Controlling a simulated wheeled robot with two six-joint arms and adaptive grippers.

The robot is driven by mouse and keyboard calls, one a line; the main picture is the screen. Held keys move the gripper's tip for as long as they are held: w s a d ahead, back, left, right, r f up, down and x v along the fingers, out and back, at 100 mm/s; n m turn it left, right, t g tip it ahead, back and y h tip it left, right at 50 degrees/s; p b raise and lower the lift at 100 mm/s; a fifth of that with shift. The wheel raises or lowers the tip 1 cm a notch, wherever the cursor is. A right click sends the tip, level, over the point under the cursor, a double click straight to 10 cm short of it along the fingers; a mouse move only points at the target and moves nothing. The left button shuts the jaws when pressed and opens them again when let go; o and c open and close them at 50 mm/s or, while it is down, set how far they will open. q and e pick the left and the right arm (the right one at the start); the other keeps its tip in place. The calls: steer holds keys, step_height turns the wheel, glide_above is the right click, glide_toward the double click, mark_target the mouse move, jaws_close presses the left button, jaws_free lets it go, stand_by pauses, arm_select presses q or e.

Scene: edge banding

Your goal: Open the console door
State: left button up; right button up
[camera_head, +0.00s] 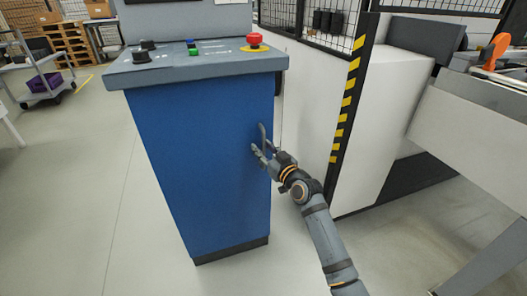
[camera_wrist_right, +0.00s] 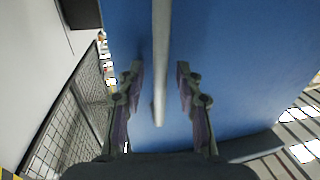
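The blue console (camera_head: 200,150) stands upright with its blue door face closed, as far as I can see. A grey vertical handle (camera_head: 262,133) sits near the right edge of the blue face. My right gripper (camera_head: 261,152) is at the lower part of the handle. In the right wrist view my right gripper (camera_wrist_right: 160,85) is open, and the handle (camera_wrist_right: 160,60) runs between its two fingers with a gap on each side. The blue door face (camera_wrist_right: 225,70) lies behind the fingers. My left gripper is not in view.
The console's sloped top carries a red emergency button (camera_head: 254,40) and several knobs. A white machine cabinet (camera_head: 385,110) with a yellow-black striped post (camera_head: 345,110) stands close at the right. A cart (camera_head: 45,75) is at the far left. The floor (camera_head: 90,200) left of the console is clear.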

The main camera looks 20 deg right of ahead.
steer(key=shift+c, duration=0.4)
jaws_close()
